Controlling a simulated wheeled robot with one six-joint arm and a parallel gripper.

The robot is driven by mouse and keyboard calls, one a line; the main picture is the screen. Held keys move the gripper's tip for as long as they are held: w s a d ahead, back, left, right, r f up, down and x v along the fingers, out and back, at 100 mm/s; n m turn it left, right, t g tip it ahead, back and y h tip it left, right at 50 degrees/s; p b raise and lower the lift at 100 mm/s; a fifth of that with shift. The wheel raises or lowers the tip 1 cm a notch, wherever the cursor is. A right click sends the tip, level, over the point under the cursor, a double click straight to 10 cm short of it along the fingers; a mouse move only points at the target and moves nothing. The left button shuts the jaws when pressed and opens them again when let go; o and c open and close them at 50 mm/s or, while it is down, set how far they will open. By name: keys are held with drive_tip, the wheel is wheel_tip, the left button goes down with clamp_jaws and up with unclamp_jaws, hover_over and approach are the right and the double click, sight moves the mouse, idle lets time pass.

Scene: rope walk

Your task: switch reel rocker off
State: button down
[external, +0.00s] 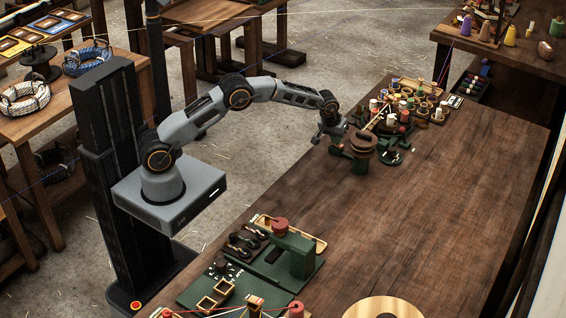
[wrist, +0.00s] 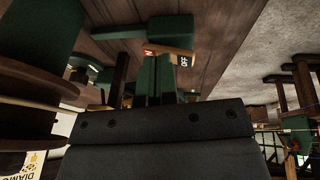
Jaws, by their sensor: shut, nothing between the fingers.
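The reel (external: 362,143), with brown round flanges on a green stand, stands at the near left end of the far cluster on the bench. In the wrist view its stacked brown discs (wrist: 30,105) fill the left side. A green block with a tan plate (wrist: 168,48) shows ahead in the wrist view. The plate carries a red label and a black label; it appears to be the rocker, but its tilt is unclear. My gripper (external: 322,137) is shut and empty, just left of the reel at the bench edge. I cannot tell whether it touches the rocker.
Several small pots and spools (external: 405,103) crowd the bench behind the reel. A green stand with a red knob (external: 281,226) and trays are at the near left. A pale disc (external: 383,308) lies at the front. The bench middle (external: 430,210) is clear.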

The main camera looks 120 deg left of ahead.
wheel_tip(320, 180, up, 4)
drive_tip(key=shift+w+r+p, duration=0.1)
drive_tip(key=shift+r+p, duration=0.1)
drive_tip(key=shift+p, duration=0.7)
drive_tip(key=w+b+v, duration=0.1)
drive_tip(key=b+v, duration=0.1)
drive_tip(key=v, duration=0.7)
drive_tip(key=shift+w+r, duration=0.1)
drive_tip(key=shift+w+d+r+g, duration=0.1)
drive_tip(key=shift+g, duration=0.5)
drive_tip(key=shift+w+r+g, duration=0.1)
drive_tip(key=shift+g, duration=0.5)
drive_tip(key=shift+f, duration=0.15)
drive_tip(key=x, duration=0.4)
drive_tip(key=p+x, duration=0.1)
drive_tip(key=x, duration=0.3)
drive_tip(key=p+x, duration=0.1)
drive_tip(key=x, duration=0.3)
drive_tip(key=shift+s+d+f, duration=0.2)
drive_tip(key=shift+s+d, duration=0.05)
drive_tip(key=shift+s+f, duration=0.15)
drive_tip(key=shift+f, duration=0.55)
